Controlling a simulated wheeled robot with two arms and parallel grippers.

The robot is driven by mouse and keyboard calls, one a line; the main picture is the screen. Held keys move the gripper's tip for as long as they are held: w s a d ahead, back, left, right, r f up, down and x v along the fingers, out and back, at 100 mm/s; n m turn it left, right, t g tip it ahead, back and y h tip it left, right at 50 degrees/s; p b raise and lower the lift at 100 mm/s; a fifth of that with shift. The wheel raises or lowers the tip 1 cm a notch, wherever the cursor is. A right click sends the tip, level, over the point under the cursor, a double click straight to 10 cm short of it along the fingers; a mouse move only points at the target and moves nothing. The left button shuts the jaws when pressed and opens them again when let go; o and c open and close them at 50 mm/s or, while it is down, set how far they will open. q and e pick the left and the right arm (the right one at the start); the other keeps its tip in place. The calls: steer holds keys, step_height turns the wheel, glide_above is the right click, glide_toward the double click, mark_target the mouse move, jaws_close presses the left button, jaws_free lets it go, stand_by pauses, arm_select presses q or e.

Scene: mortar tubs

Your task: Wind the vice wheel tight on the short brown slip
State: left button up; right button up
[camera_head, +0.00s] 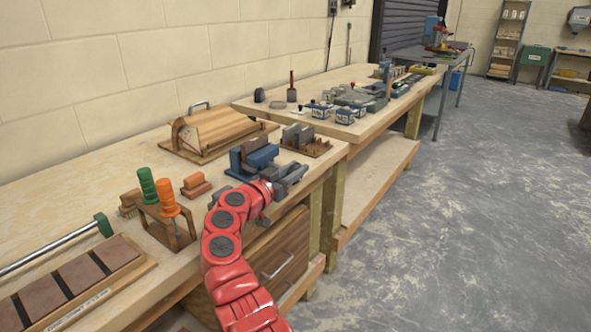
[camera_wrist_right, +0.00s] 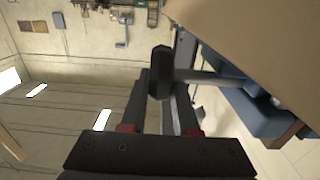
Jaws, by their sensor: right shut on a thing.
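The blue vice (camera_head: 252,162) stands near the front edge of the bench, with a brown piece (camera_head: 249,146) showing at its jaws. I cannot tell how firmly the jaws press on it. My right gripper (camera_head: 288,177) reaches the front of the vice and hides most of its wheel. In the right wrist view the dark, faceted wheel (camera_wrist_right: 160,73) is between the fingers of my right gripper (camera_wrist_right: 161,92), which is shut on it. A grey shaft (camera_wrist_right: 205,77) runs from the wheel to the blue vice body (camera_wrist_right: 252,108). My left gripper is out of view.
A wooden stand with green and orange handles (camera_head: 168,228) and orange-brown blocks (camera_head: 196,188) are left of the vice. A wooden roll-top box (camera_head: 212,130) stands behind. A board of brown slips (camera_head: 82,275) lies front left. The floor (camera_head: 460,220) at right is clear.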

jaws_close()
steer(key=shift+w+d+r+g+y+p, duration=0.1)
steer(key=shift+r+g+y+p, duration=0.1)
steer(key=shift+g+y+p, duration=0.4)
steer(key=shift+d+g+y, duration=0.1)
steer(key=shift+g+y, duration=0.3)
steer(key=shift+g, duration=0.3)
steer(key=shift+w+g+y+p, duration=0.15)
steer(key=shift+g+y+p, duration=0.25)
steer(key=shift+g+p, duration=0.2)
steer(key=shift+d+g+y+p, duration=0.1)
steer(key=shift+g+y+p, duration=0.2)
steer(key=shift+g+p, duration=0.3)
steer(key=shift+w+f+g+y+p, duration=0.1)
steer(key=shift+f+g+y+p, duration=0.25)
steer(key=shift+p, duration=0.75)
